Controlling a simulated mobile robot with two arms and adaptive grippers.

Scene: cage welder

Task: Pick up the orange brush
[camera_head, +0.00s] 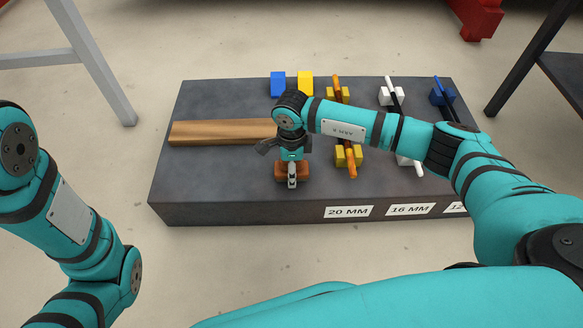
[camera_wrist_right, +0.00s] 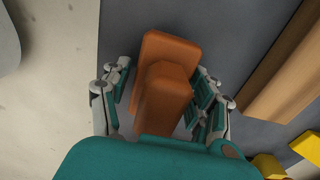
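The orange-brown brush (camera_head: 280,171) is a small block near the front edge of the dark workbench top (camera_head: 225,190). In the right wrist view the brush (camera_wrist_right: 165,85) fills the middle, with a raised narrower part on a wider body. My right gripper (camera_head: 292,178) points down over the brush. In the right wrist view its two fingers (camera_wrist_right: 164,95) stand on either side of the brush, open, with a gap visible at the left finger. The brush's underside is hidden. My left arm is at the left of the head view; its gripper is out of the frame.
A wooden board (camera_head: 220,132) lies behind and left of the brush. A blue block (camera_head: 278,83) and a yellow block (camera_head: 305,84) stand at the back. Orange, white and blue rods on holders fill the right side. Size labels (camera_head: 348,212) line the front face.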

